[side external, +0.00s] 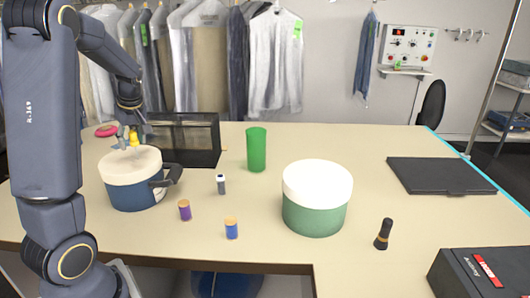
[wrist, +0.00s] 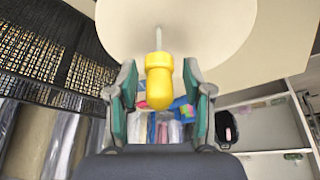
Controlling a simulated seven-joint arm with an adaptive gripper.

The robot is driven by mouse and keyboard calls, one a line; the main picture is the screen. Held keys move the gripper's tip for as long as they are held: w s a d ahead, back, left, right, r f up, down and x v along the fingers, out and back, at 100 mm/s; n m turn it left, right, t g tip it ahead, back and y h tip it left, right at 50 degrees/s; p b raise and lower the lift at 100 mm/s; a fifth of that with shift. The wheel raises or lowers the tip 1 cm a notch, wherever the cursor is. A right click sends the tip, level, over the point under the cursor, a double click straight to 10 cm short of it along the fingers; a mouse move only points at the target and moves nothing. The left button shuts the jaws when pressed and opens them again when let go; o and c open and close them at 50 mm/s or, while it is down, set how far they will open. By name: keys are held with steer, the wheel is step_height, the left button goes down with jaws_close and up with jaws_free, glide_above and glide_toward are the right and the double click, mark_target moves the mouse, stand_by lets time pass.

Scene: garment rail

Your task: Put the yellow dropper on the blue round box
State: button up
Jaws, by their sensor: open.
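The yellow dropper (wrist: 160,82) has a rounded bulb and a thin pale stem. In the side view the dropper (side external: 134,138) is at the top of the blue round box (side external: 135,195), over its cream lid (side external: 130,165). In the wrist view the stem points toward the lid (wrist: 205,30). My gripper (wrist: 158,72) is open, with a finger on each side of the bulb and gaps visible between. In the side view my gripper (side external: 128,140) is small and partly covers the dropper. I cannot tell whether the dropper touches the lid.
A dark handle (side external: 168,177) sticks out from the blue box. A black mesh bin (side external: 185,140) stands behind it. A green cup (side external: 257,150), a green round box (side external: 314,212) and small bottles (side external: 231,228) stand to the right.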

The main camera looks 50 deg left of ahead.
steer(key=v, duration=1.2)
steer(key=s+d+f+m+t+h, duration=0.1)
steer(key=d+f+m+t+h, duration=0.1)
steer(key=d+m, duration=0.7)
steer(key=s+d+f+m+t+h, duration=0.2)
steer(key=d+m, duration=0.8)
steer(key=d, duration=1.2)
step_height(320, 180, down, 2)
steer(key=shift+d+f+t, duration=0.1)
steer(key=shift+d+t, duration=0.1)
steer(key=shift+t, duration=0.8)
